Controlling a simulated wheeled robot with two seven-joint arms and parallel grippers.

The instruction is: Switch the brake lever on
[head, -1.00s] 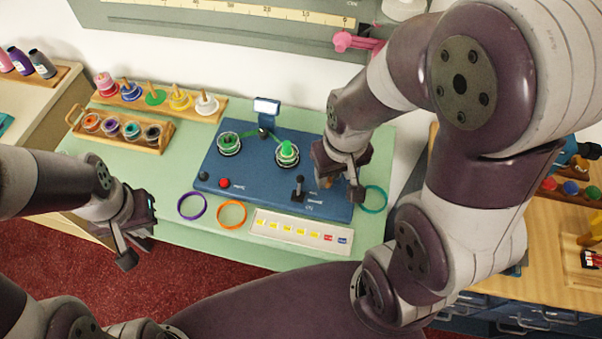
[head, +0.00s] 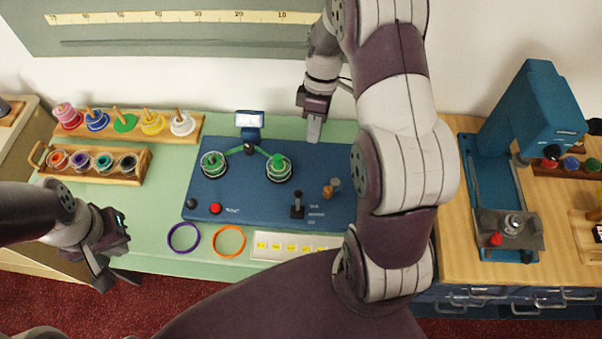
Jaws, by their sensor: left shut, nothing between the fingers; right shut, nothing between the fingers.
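A blue machine panel (head: 240,200) lies on the pale green counter. A black upright lever (head: 297,207) stands near its front right. A short orange-brown knob or lever (head: 328,192) stands to the right of it, with a small grey round part (head: 335,184) behind. I cannot tell which is the brake lever; the small lettering beside them is unreadable. My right gripper (head: 314,131) is shut and empty, at the panel's back edge in the picture, apart from both levers. My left gripper (head: 112,275) is shut and empty at the counter's front left. My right arm hides the panel's right end.
The panel carries two green-topped spools (head: 279,168), a small display (head: 249,119) and a red button (head: 215,208). Purple (head: 171,244) and orange (head: 214,247) rings and a label strip (head: 262,249) lie in front. A blue press (head: 487,145) stands right.

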